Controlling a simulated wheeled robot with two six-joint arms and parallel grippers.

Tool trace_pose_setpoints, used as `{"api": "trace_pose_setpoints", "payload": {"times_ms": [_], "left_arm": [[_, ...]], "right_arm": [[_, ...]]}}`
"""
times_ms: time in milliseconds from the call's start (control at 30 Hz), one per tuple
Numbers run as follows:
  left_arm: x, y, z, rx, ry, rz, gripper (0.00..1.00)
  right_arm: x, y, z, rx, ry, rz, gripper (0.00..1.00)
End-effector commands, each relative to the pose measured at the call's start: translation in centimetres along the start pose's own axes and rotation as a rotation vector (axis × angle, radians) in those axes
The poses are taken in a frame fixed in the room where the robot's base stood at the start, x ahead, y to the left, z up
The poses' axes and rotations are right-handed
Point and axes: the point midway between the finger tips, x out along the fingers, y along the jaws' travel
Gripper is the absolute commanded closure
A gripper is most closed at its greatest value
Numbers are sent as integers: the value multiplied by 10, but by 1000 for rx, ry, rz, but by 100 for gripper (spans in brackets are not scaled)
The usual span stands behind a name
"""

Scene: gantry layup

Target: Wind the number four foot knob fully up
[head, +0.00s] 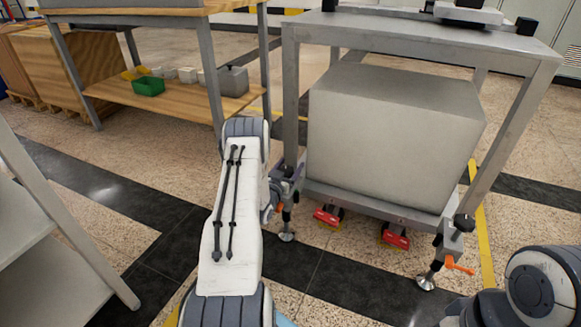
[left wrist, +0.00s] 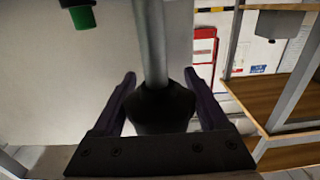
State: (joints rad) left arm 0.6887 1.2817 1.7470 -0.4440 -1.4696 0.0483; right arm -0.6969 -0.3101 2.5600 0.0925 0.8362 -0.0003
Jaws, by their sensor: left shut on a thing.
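A grey steel gantry frame (head: 425,38) stands on levelling feet. Its front left foot (head: 287,236) and front right foot (head: 427,282) show in the head view. My left gripper (head: 286,182) is at the front left leg, partly hidden behind my own arm. In the left wrist view my left gripper (left wrist: 162,98) has its two fingers on either side of a black foot knob (left wrist: 160,112), shut on it. A grey rod (left wrist: 151,42) stands out from the knob. I cannot read a number on it. Another black knob (head: 464,222) sits at the front right foot.
A large grey block (head: 390,130) fills the space inside the frame. Red parts (head: 328,216) hang under its lower front rail, and an orange lever (head: 460,265) juts from the right foot. A wooden workbench (head: 180,103) stands behind left. Grey shelving (head: 45,265) is near left.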

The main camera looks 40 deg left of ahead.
Motion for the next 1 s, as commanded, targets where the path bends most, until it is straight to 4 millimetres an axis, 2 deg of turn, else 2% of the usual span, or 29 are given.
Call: {"api": "trace_pose_setpoints", "payload": {"times_ms": [333, 367, 400, 767, 867, 1000], "left_arm": [[0, 1, 2, -1, -4, 2, 79], [0, 1, 2, -1, -4, 2, 12], [0, 1, 2, -1, -4, 2, 3], [-4, 0, 0, -1, -2, -1, 3], [-14, -1, -1, -2, -5, -2, 3], [-41, -1, -3, -3, -7, -3, 3]], "right_arm": [[0, 0, 0, 0, 0, 0, 3], [0, 0, 0, 0, 0, 0, 3], [0, 0, 0, 0, 0, 0, 3], [-2, 0, 0, 0, 0, 0, 3], [-10, -1, 0, 0, 0, 0, 3], [-24, -2, -1, 0, 0, 0, 3]]}}
